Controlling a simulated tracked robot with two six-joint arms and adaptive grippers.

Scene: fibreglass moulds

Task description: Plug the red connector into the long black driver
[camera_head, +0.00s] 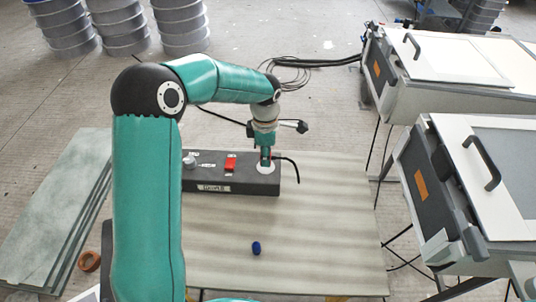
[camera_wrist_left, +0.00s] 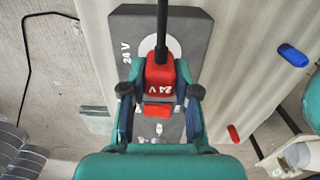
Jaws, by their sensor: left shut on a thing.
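The long black driver (camera_head: 228,184) lies on the table in the head view, with a white label on its front. Its right end carries a white disc (camera_head: 260,170), also seen in the wrist view (camera_wrist_left: 174,47) beside a "24 V" marking. My left gripper (camera_head: 265,158) is over that disc, pointing down. In the wrist view the left gripper (camera_wrist_left: 160,92) is shut on the red connector (camera_wrist_left: 160,78), marked "24 V", with a black cable. The connector is over the disc; its lower end is hidden, so I cannot tell if it is seated. My right gripper is not in view.
A red block (camera_head: 231,163) and small metal fittings sit on the driver's top. A blue piece (camera_head: 256,248) lies on the table (camera_head: 320,220), and a small red piece (camera_wrist_left: 233,133) shows in the wrist view. Grey-white cases (camera_head: 430,180) stand at the right.

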